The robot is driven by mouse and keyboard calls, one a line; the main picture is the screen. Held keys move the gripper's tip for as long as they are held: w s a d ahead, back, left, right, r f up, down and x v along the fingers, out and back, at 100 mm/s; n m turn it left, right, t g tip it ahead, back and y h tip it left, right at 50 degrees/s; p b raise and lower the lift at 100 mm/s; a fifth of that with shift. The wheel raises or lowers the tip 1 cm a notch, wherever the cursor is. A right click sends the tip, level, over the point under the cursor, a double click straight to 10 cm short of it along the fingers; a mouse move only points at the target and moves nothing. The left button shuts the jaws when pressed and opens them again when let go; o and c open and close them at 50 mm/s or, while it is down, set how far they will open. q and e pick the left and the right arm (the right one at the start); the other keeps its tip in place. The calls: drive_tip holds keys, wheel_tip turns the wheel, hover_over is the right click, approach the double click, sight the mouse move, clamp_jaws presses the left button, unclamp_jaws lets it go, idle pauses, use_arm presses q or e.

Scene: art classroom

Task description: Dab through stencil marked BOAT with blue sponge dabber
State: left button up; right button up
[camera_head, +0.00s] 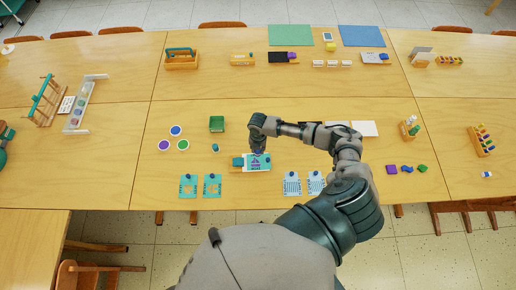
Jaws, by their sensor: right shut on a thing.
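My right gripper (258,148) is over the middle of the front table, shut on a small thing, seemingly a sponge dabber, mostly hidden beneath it. Just below it lies a teal stencil (257,165) with purple showing in its cut-out, on a pale board; the gripper hides its upper part. I cannot tell whether the dabber touches it. Two teal stencil cards (188,186) lie to the left and two patterned cards (292,184) to the right. Their lettering is too small to read. Blue (175,130), purple (163,145) and green (183,145) round pads lie to the left. My left gripper is not in view.
Purple, blue and green blocks (407,169) lie to the right. A wooden rack (482,141) stands at the far right, and a white rack (85,103) at the left. The table's left front is clear.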

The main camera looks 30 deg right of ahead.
drive_tip(key=shift+w+a+f+b, duration=0.2)
drive_tip(key=shift+a+f+b, duration=0.15)
drive_tip(key=shift+f+b, duration=0.5)
drive_tip(key=shift+w+a+f+b, duration=0.25)
drive_tip(key=shift+f+b, duration=0.25)
drive_tip(key=shift+f, duration=0.6)
drive_tip(key=shift+w+a+f+b, duration=0.15)
drive_tip(key=shift+a+f+b, duration=0.25)
drive_tip(key=shift+f+b, duration=0.45)
drive_tip(key=shift+f, duration=0.55)
drive_tip(key=shift+s+f, duration=0.1)
wheel_tip(320, 180, up, 5)
drive_tip(key=p, duration=0.5)
drive_tip(key=shift+r, duration=1.05)
